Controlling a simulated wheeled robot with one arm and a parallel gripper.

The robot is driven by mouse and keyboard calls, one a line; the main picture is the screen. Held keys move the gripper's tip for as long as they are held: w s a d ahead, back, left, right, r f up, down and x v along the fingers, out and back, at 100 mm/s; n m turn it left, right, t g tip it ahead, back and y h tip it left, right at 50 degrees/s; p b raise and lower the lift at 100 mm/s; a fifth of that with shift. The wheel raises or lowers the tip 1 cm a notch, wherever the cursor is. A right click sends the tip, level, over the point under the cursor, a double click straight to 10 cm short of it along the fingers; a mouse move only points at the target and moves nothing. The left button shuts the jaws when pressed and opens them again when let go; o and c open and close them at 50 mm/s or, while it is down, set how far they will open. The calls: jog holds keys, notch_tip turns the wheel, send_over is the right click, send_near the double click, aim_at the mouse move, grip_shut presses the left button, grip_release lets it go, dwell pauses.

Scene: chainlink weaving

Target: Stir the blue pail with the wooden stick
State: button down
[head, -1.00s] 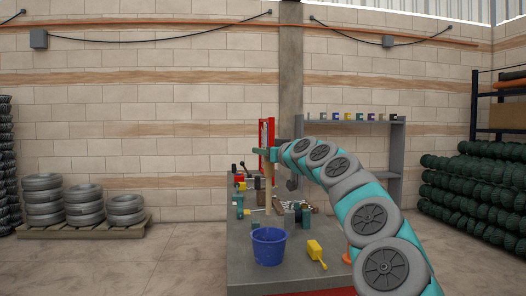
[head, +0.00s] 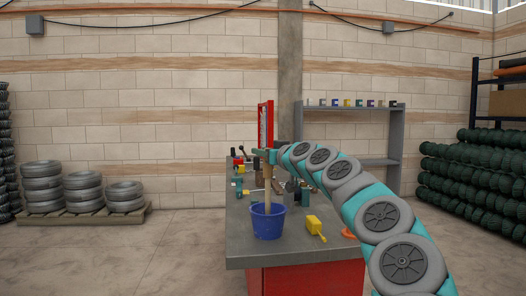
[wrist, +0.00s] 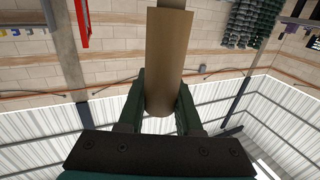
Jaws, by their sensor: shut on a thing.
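The blue pail (head: 267,222) stands on the near part of the grey workbench in the head view. The wooden stick (head: 268,192) hangs upright from my gripper (head: 267,157), and its lower end is hidden inside the pail's rim. I cannot tell whether it touches the bottom or wall of the pail. In the wrist view my gripper (wrist: 160,105) is shut on the stick (wrist: 165,60), with one finger on each side of it. The pail is not in the wrist view.
A yellow tool (head: 315,226) lies right of the pail, and an orange thing (head: 348,234) is near the bench (head: 245,251) edge. Several tools clutter the bench behind. A red frame (head: 265,122) stands behind my gripper. A grey shelf (head: 350,110) is farther back.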

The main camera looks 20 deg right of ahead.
jog(key=shift+f+b, duration=2.15)
jog(key=shift+f, duration=0.55)
jog(key=shift+s, duration=0.15)
